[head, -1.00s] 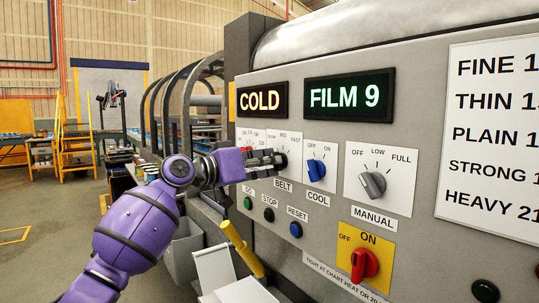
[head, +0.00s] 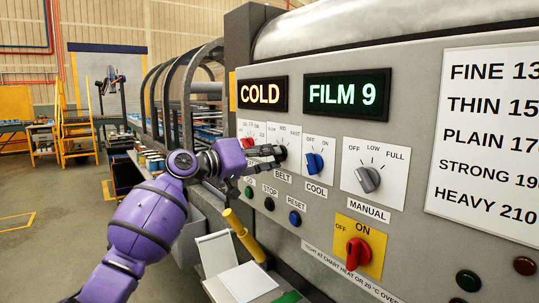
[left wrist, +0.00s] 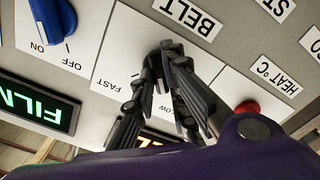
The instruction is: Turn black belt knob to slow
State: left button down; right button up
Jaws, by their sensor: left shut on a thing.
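The black belt knob (head: 281,153) sits on a white plate marked slow, mid and fast, above the BELT label (head: 283,176). My left gripper (head: 276,153) reaches it from the left and is shut on it. In the left wrist view the fingers (left wrist: 172,48) meet at the knob, below the upside-down BELT label (left wrist: 188,18). The fingers cover most of the knob, so I cannot tell where it points. My right gripper is in neither view.
The blue cool knob (head: 314,163) is close to the right of the belt knob, and a red knob (head: 247,143) is close to the left. The grey manual knob (head: 368,179) and red on/off knob (head: 358,251) are further right. A yellow handle (head: 243,236) juts out below my arm.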

pick_arm(q)
jog(key=c, duration=1.8)
grip_release()
jog(key=shift+o, duration=0.2)
jog(key=v, duration=1.2)
